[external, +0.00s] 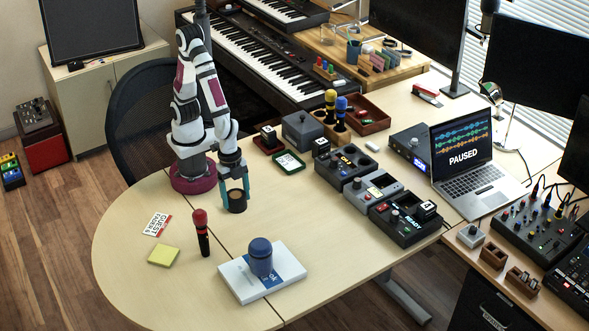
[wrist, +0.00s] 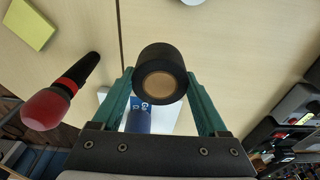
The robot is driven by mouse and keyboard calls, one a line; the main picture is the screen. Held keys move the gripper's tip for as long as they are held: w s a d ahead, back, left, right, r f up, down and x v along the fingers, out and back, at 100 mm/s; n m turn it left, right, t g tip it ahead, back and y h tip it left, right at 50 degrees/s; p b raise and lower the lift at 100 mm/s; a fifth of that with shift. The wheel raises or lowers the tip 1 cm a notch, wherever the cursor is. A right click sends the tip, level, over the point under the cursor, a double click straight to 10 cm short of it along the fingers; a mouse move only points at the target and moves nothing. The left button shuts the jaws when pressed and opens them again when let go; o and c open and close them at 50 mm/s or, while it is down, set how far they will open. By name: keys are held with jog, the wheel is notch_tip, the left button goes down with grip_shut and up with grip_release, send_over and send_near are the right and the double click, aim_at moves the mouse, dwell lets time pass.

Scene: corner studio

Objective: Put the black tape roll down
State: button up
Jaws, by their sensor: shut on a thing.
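The black tape roll (external: 236,206) has a tan core and is between the fingers of my gripper (external: 235,190) in the external view. My gripper is shut on it, close above or at the table top, right of my base; I cannot tell whether the roll touches the table. In the wrist view the tape roll (wrist: 160,76) sits between the two green fingers of my gripper (wrist: 160,85), with its round face and core toward the camera.
A red-headed microphone (external: 201,230) stands in front of the roll. A blue-lidded cup (external: 260,257) stands on a white book (external: 230,280). A yellow note pad (external: 163,256) and a guest card (external: 157,224) lie at left. Pedals (external: 345,163) stand at right. Table between is clear.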

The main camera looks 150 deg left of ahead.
jog(key=a+f, duration=0.1)
jog(key=a, duration=0.1)
jog(key=w+a+f, duration=0.1)
jog(key=a+f, duration=0.1)
jog(key=a, duration=0.1)
jog(key=w+a+f, duration=0.1)
jog(key=a+f, duration=0.1)
jog(key=shift+w+a, duration=0.1)
jog(key=shift+a, duration=0.3)
notch_tip(320, 180, down, 3)
jog(key=shift+a+f, duration=0.1)
jog(key=shift+f, duration=0.4)
jog(key=shift+f, duration=0.15)
jog(key=o, duration=1.3)
jog(key=shift+o, duration=0.2)
notch_tip(320, 180, up, 12)
jog(key=s, duration=0.1)
jog(key=s+d+r+m+y, duration=0.1)
jog(key=s+r, duration=0.3)
jog(key=s, duration=0.5)
jog(key=s+d+r+m+g, duration=0.1)
jog(key=s+d+r+m, duration=0.3)
jog(key=s, duration=0.5)
jog(key=shift+d+r+m+g+y, duration=0.15)
jog(key=shift+d+m+g+y, duration=0.15)
jog(key=shift+y, duration=0.1)
